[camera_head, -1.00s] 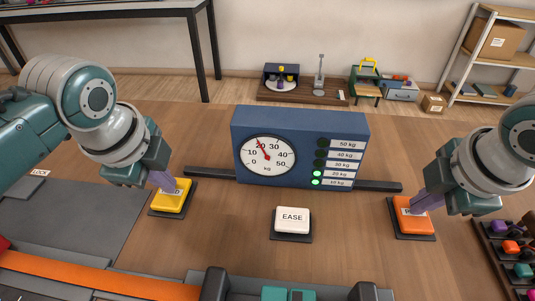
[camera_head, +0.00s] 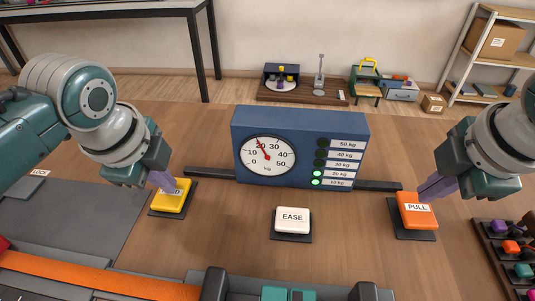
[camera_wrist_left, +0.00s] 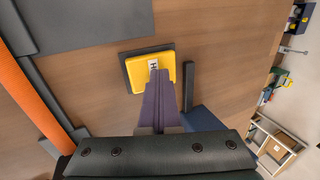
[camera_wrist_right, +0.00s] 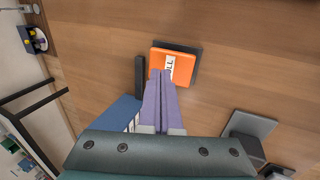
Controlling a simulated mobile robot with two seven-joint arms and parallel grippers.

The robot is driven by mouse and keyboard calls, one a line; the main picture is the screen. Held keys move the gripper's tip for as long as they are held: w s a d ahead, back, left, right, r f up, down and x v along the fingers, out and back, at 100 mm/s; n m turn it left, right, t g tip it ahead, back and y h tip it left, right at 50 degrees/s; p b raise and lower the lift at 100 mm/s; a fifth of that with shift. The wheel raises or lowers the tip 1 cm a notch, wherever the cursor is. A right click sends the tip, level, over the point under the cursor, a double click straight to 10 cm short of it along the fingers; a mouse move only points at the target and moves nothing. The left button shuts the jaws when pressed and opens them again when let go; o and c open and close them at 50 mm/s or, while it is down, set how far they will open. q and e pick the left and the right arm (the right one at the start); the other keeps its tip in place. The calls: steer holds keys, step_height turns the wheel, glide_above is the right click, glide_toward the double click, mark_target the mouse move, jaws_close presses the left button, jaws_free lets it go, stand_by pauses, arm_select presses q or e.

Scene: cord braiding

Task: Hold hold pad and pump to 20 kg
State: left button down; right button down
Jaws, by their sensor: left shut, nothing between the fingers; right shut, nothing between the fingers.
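The yellow hold pad (camera_head: 171,197) is left of the gauge box; its label is partly covered by my left gripper (camera_head: 162,181), which is shut and empty with its fingertips on the pad. The left wrist view shows the same pad (camera_wrist_left: 150,75) under the fingertips. The orange PULL pad (camera_head: 416,211) is at the right. My right gripper (camera_head: 428,189) is shut and empty, just above that pad's far right part, apparently clear of it. The dial (camera_head: 267,158) has its red needle at about 20 kg. The 10 kg and 20 kg lamps (camera_head: 317,178) glow green; those above are dark.
A white EASE pad (camera_head: 293,220) sits between the two pads, in front of the blue gauge box (camera_head: 300,122). A rack of coloured pieces (camera_head: 510,255) stands at the right. An orange strap (camera_head: 95,275) runs along the front left. The wood around the pads is clear.

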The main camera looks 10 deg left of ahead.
steer(key=shift+r, duration=2.5)
